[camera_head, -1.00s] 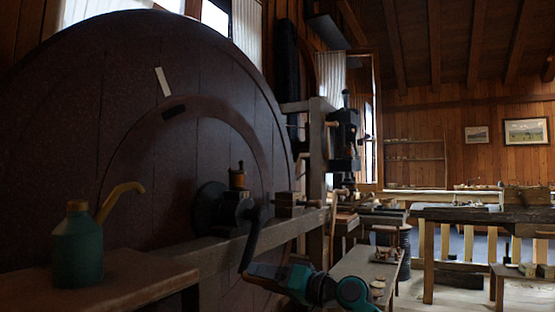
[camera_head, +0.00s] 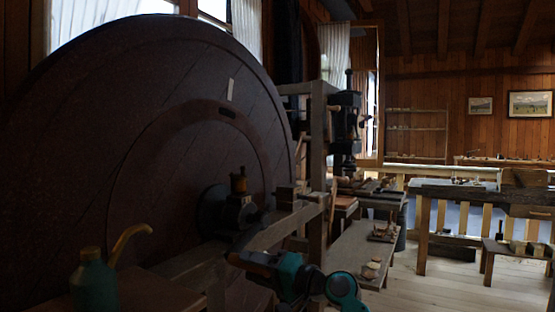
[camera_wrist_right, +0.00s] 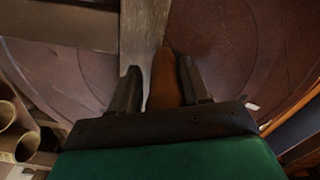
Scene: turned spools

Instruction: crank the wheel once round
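The wheel (camera_head: 160,130) is a large dark red-brown disc filling the left of the head view, with a pale strip near its top. Its hub (camera_head: 212,212) carries a dark crank arm (camera_head: 248,236) that slants down to the left. My right gripper (camera_head: 243,260) is at the crank's lower end. In the right wrist view, the brown wooden crank handle (camera_wrist_right: 163,80) lies between the two dark fingers (camera_wrist_right: 160,88), which appear closed around it. The grey crank arm (camera_wrist_right: 136,35) runs beyond them. My left gripper is not in view.
A green oil can (camera_head: 93,282) with a yellow spout stands at the lower left, by a wooden ledge (camera_head: 150,290). A wooden beam and post (camera_head: 317,160) stand close right of the wheel. A low bench (camera_head: 355,250) and a workbench (camera_head: 460,192) are farther right, with open floor between.

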